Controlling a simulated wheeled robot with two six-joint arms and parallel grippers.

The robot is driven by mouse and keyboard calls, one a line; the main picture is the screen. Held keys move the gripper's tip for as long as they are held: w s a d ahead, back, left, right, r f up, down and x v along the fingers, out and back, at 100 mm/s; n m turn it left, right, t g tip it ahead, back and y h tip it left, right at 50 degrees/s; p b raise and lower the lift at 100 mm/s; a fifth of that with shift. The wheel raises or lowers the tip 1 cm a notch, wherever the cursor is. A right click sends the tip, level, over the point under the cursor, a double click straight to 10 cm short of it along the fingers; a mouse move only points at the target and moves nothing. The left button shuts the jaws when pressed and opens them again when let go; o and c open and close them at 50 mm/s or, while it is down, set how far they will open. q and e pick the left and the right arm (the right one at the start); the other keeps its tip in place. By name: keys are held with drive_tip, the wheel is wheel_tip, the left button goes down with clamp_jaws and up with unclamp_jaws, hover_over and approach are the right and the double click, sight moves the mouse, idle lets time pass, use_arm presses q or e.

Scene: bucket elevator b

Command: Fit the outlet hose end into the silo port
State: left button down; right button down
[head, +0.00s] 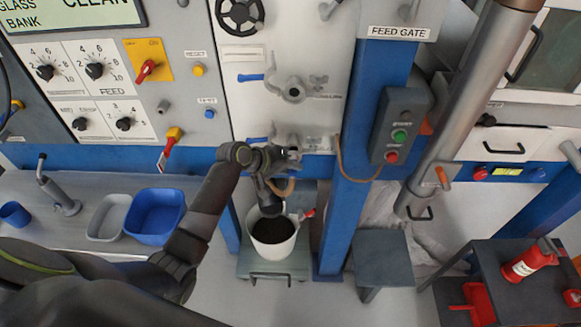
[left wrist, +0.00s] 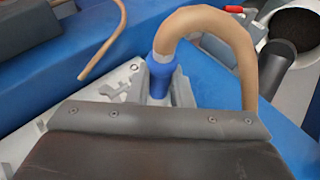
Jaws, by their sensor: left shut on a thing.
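The outlet hose is a tan bent tube (left wrist: 215,30) with a blue collar (left wrist: 158,75) at one end. In the left wrist view it arches up from the collar and bends down to the right. My left gripper (head: 288,156) is shut on the blue-collared hose end, just in front of the lower white panel; its fingers (left wrist: 162,95) flank the collar. A short piece of tan hose (head: 287,187) shows below the gripper in the head view. A round fitting (head: 293,90) sits higher on the panel; I cannot tell whether it is the silo port. My right gripper is not in view.
A white bucket of dark material (head: 273,249) stands below the gripper. A blue post (head: 350,205) with a button box (head: 398,125) rises just right. Blue bin (head: 154,240) and grey bin (head: 103,238) sit on the left bench. A slanted metal pipe (head: 470,100) is farther right.

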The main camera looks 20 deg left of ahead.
use_arm(q)
drive_tip(key=shift+r+p, duration=0.1)
drive_tip(key=shift+p, duration=0.5)
idle(0.7)
drive_tip(key=shift+w+a+b, duration=0.15)
drive_tip(key=shift+w+b, duration=0.2)
drive_tip(key=shift+w, duration=0.2)
drive_tip(key=shift+w+a+b, duration=0.15)
drive_tip(key=shift+w+b, duration=0.15)
drive_tip(key=shift+w, duration=0.25)
drive_tip(key=c, duration=1.2)
unclamp_jaws()
drive_tip(key=shift+a, duration=0.1)
drive_tip(key=b+v, duration=0.3)
drive_tip(key=v, duration=1.4)
drive_tip(key=shift+s, duration=0.15)
